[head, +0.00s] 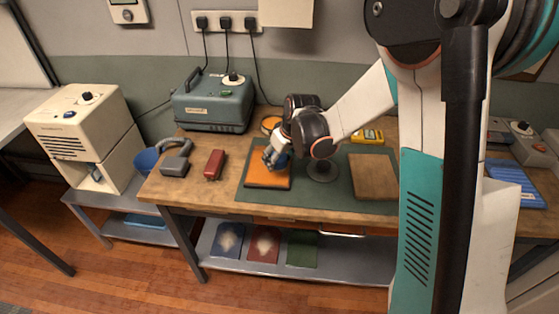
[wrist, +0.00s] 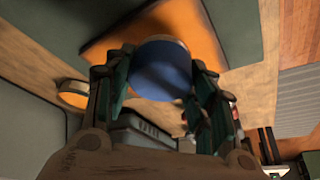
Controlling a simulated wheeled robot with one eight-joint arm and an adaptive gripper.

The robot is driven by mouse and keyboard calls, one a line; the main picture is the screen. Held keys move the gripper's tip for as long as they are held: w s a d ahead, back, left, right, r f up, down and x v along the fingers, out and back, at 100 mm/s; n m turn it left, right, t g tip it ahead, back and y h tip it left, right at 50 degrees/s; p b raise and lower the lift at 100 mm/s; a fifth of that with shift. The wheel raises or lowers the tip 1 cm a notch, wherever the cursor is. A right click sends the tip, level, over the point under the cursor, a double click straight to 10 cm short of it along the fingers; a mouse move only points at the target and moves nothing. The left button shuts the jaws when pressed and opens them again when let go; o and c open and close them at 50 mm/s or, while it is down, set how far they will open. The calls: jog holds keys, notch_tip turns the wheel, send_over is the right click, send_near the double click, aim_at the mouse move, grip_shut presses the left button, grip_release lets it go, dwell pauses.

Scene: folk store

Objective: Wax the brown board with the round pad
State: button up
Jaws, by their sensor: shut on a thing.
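My gripper (head: 272,157) is shut on a round pad with a blue face, above the orange board (head: 267,176) on the green mat. The pad (wrist: 160,68) shows large between the fingers in the wrist view, with the orange board (wrist: 205,32) behind it. I cannot tell whether the pad touches that board. The brown board (head: 374,177) lies flat on the right part of the green mat (head: 300,190), apart from my gripper. A round tin with an orange top (head: 271,124) stands behind the gripper; it also shows in the wrist view (wrist: 73,94).
A round grey stand (head: 322,169) sits between the two boards. A red block (head: 214,164) and a grey handled tool (head: 175,162) lie to the left. A teal machine (head: 212,104) stands at the back left, and a yellow box (head: 367,136) lies behind the brown board.

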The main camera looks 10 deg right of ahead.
jog(key=shift+r+p, duration=1.1)
jog(key=shift+r, duration=0.9)
